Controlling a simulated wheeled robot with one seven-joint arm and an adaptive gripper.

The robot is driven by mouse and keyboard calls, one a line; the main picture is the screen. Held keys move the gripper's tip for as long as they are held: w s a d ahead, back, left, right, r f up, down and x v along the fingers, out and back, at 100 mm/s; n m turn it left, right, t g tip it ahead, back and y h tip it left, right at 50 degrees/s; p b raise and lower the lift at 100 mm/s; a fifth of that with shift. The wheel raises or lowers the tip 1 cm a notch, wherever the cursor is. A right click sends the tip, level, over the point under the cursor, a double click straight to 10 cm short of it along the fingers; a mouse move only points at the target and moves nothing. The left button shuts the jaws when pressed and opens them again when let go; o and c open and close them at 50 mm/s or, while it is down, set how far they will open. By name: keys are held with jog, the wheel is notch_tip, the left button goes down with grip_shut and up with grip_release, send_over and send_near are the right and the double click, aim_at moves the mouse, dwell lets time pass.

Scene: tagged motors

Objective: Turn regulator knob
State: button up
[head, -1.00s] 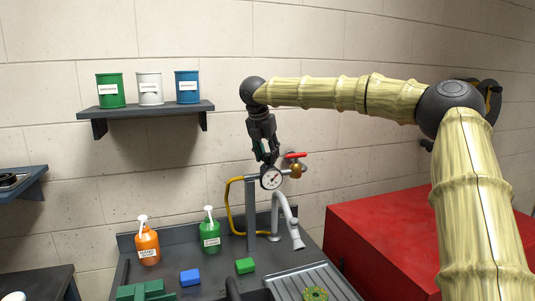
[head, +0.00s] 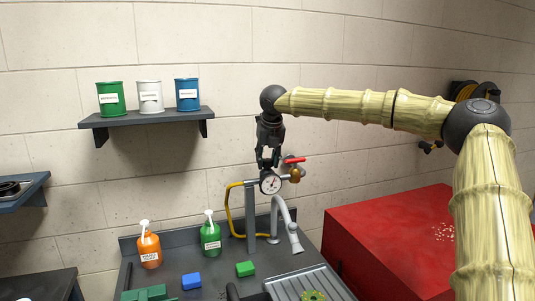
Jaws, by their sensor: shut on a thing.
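My gripper (head: 268,161) points down at the regulator assembly above the back of the sink counter. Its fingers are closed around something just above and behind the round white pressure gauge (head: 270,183). The gripped part is mostly hidden by the fingers and the gauge; I take it to be the regulator knob. A red lever handle (head: 293,160) sits to the right of the fingers, above a brass fitting (head: 295,174). A yellow hose (head: 230,211) curves down at the left of the grey post (head: 251,218).
A grey faucet (head: 287,222) stands right of the post. Orange (head: 149,250) and green (head: 210,238) pump bottles, a blue block (head: 191,281) and a green block (head: 244,268) are on the counter. A wall shelf (head: 150,118) holds cans. A red cabinet (head: 385,240) is at right.

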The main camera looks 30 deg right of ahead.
jog(key=n+p, duration=0.2)
jog(key=n+y+p, duration=0.1)
jog(key=n+p, duration=0.1)
jog(key=n+y+p, duration=0.1)
jog(key=n+p, duration=0.1)
jog(key=shift+d+r, duration=0.25)
jog(key=n+y+p, duration=0.1)
jog(key=n, duration=0.1)
jog(key=n+p, duration=0.2)
jog(key=shift+f+g+y, duration=0.2)
jog(key=shift+g+y, duration=0.1)
jog(key=shift+y, duration=0.1)
jog(key=shift+n+p, duration=0.3)
jog(key=shift+n, duration=0.1)
jog(key=o, duration=1)
jog(key=shift+d, duration=0.15)
jog(key=shift+r, duration=0.25)
jog(key=v, duration=1.1)
jog(key=shift+s+d, duration=0.15)
jog(key=shift+d, duration=0.1)
